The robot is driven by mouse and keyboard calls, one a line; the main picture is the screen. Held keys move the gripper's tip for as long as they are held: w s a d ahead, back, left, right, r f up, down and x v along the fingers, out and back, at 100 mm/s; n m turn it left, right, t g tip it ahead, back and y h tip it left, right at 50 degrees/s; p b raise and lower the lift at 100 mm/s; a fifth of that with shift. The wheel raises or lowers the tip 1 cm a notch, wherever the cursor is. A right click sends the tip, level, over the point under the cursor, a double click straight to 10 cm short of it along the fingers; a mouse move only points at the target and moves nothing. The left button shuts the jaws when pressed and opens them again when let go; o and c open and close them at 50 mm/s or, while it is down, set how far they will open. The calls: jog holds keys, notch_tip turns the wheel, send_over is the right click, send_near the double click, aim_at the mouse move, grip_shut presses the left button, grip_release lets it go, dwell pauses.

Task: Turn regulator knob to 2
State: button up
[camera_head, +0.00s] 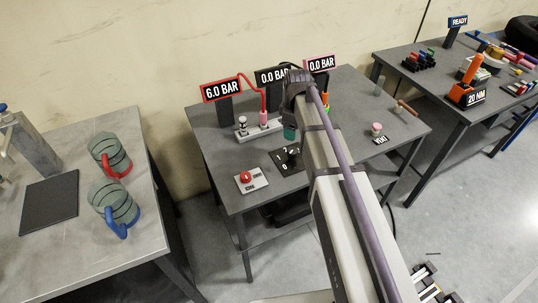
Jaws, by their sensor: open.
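The regulator knob (292,154) is a small black knob on a dark plate (283,168) with white markings, near the front of the middle table. A 0 and what looks like a 2 show on the plate; the knob's pointer is too small to read. My arm comes in from the lower right and bends down at the wrist. My gripper (290,135) hangs just above the knob, apart from it as far as I can tell. Its fingers are small and partly hidden by the arm, and I see nothing held in it.
Signs behind read 6.0 BAR (222,89), 0.0 BAR (272,76) and 0.0 BAR (321,64). A red button box (250,180) stands left of the knob plate. A manifold (256,127) with a red hose is behind. A VENT label (380,140) and pink knob (376,128) are right.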

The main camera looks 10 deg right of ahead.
aim_at(293, 150)
jog(key=f+b, duration=1.1)
jog(key=shift+d, duration=0.2)
jog(key=shift+r, duration=0.1)
jog(key=c, duration=0.9)
